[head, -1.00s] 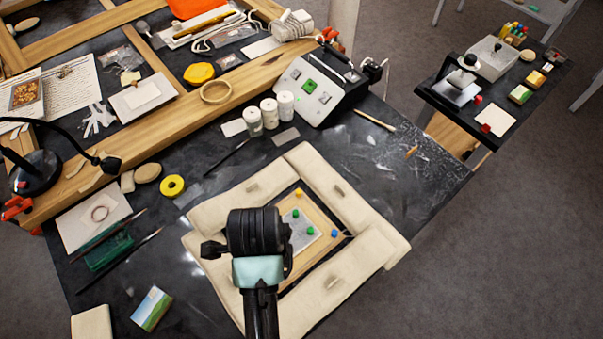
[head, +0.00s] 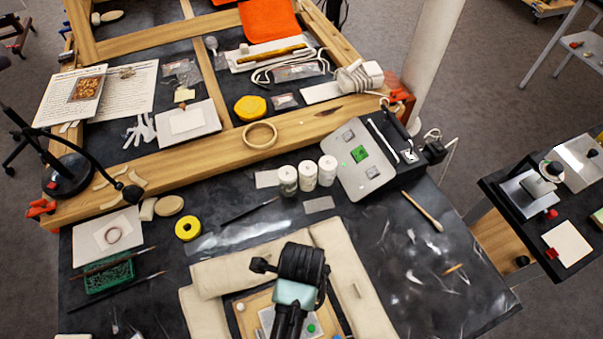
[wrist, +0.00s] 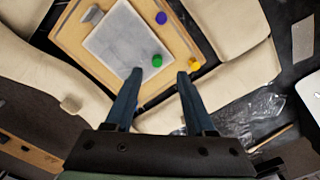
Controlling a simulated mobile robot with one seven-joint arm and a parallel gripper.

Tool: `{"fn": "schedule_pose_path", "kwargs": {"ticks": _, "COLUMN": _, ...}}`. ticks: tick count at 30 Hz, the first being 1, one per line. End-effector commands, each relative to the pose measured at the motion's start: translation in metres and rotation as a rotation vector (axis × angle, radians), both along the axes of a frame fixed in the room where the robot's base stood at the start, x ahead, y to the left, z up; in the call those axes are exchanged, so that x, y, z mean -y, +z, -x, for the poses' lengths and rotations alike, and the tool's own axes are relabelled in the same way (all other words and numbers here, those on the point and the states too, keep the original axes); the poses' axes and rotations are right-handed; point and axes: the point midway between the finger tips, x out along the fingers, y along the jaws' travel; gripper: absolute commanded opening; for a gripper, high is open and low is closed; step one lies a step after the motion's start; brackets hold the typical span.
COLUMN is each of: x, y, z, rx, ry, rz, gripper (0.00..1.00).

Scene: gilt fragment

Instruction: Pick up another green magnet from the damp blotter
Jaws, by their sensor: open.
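A green magnet (wrist: 157,60) sits at the edge of the pale grey blotter (wrist: 118,45) in the wrist view, just beyond and between my fingertips. My gripper (wrist: 158,75) is open with nothing between its fingers. The blotter lies on a wooden board (wrist: 182,38). A blue magnet (wrist: 161,17) and a yellow magnet (wrist: 194,65) are on the board beside it. In the head view, a green magnet (head: 311,328) shows beside my arm, which hides part of the blotter and my fingertips.
Cream padded bags (head: 349,270) surround the board on several sides. In the wrist view, a grey block (wrist: 92,14) stands at the blotter's far left edge, and clear crumpled film (wrist: 252,115) lies at the right. White jars (head: 308,174) and a control box (head: 364,165) stand behind.

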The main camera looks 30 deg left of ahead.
Motion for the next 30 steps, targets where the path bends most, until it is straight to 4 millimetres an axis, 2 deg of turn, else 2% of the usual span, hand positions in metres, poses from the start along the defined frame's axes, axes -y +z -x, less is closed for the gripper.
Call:
{"fn": "schedule_pose_path", "kwargs": {"ticks": 5, "x": 0.000, "y": -0.009, "z": 0.002, "rx": -0.002, "ry": 0.000, "rz": 0.000, "gripper": 0.55}}
{"fn": "schedule_pose_path", "kwargs": {"ticks": 15, "x": 0.002, "y": -0.050, "z": 0.007, "rx": -0.002, "ry": 0.001, "rz": 0.000, "gripper": 0.55}}
{"fn": "schedule_pose_path", "kwargs": {"ticks": 25, "x": 0.001, "y": -0.057, "z": 0.006, "rx": 0.001, "ry": 0.000, "rz": -0.001, "gripper": 0.55}}
{"fn": "schedule_pose_path", "kwargs": {"ticks": 26, "x": 0.001, "y": -0.057, "z": 0.006, "rx": 0.001, "ry": 0.000, "rz": -0.001, "gripper": 0.53}}
{"fn": "schedule_pose_path", "kwargs": {"ticks": 30, "x": 0.001, "y": -0.057, "z": 0.006, "rx": 0.001, "ry": 0.000, "rz": -0.001, "gripper": 0.28}}
